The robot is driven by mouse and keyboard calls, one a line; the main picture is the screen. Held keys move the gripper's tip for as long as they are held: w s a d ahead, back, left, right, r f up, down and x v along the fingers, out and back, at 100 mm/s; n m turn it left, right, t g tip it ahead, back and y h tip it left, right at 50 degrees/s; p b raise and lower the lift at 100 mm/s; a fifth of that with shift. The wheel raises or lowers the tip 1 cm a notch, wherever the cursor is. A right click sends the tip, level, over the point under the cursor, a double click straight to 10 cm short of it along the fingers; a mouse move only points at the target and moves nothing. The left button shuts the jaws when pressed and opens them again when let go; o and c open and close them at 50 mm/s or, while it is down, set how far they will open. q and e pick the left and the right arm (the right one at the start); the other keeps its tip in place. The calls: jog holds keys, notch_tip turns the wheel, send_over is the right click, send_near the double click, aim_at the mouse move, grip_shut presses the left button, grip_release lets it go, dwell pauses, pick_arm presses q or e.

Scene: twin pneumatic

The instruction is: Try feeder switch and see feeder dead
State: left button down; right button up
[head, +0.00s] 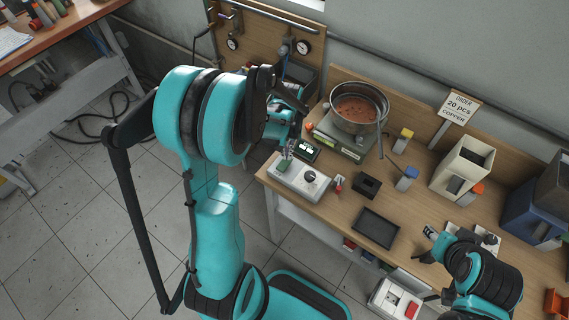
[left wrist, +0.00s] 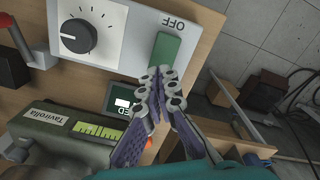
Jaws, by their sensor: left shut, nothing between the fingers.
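A white control box (head: 302,177) stands at the table's near left corner. In the left wrist view it carries a black dial (left wrist: 78,36) and a green rocker switch (left wrist: 166,50) beside the word OFF. My left gripper (left wrist: 166,82) is shut and empty, its fingertips at the switch's lower end; whether they touch it is unclear. In the head view my left gripper (head: 288,152) is over the box. A metal bowl (head: 357,108) with copper-coloured pieces sits on a green base (head: 338,142). My right gripper (head: 430,245) is at the table's front right; its opening is unclear.
A small dark display (left wrist: 122,98) with a lit patch lies between the control box and the base. A black tray (head: 375,228), a small black box (head: 367,185) and a white bin (head: 462,168) stand to the right. An order sign (head: 459,107) reads 20 pcs copper.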

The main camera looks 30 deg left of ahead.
aim_at(288, 161)
pick_arm(q)
jog(key=shift+f+b, duration=0.85)
jog(key=shift+f, duration=0.15)
dwell(0.3)
jog(key=shift+r+p, duration=2.55)
jog(key=shift+r, duration=1.05)
jog(key=shift+s+d+r+b, duration=0.15)
jog(key=shift+d+r+b, duration=0.05)
jog(key=shift+d+b, duration=0.15)
jog(key=s+d+r+m+t+b, duration=0.3)
jog(key=s+d+m+t+b, duration=0.2)
jog(key=s+d, duration=0.5)
jog(key=t+b, duration=0.2)
jog(key=b, duration=0.1)
jog(key=shift+s+r, duration=0.4)
